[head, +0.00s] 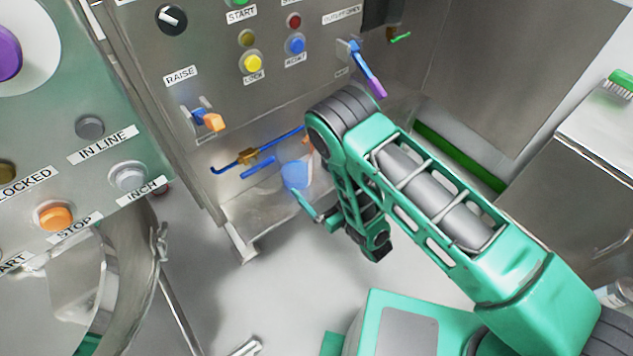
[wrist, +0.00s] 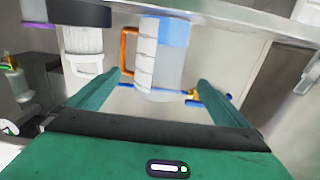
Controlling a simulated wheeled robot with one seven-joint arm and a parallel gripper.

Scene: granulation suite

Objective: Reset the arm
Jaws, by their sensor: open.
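My arm is bent, with its elbow high in front of the steel cabinet. My gripper (head: 312,207) hangs below the elbow in the head view, partly hidden by my own forearm. In the wrist view its two green fingers (wrist: 161,88) are spread apart, with nothing held between them. Beyond the fingers is a pale ribbed cylinder with a blue top (wrist: 172,62) and an orange handle (wrist: 128,50) at its left. I cannot tell whether the fingers touch anything. A blue rounded thing (head: 296,174) is close to the gripper in the head view.
The steel control panel (head: 215,50) has buttons, an orange-tipped lever (head: 211,121) and a purple-tipped lever (head: 372,84). A blue pipe with a brass fitting (head: 247,157) runs below. A green panel (head: 90,160) is at left, a steel cabinet (head: 585,165) at right. Floor shows lower centre.

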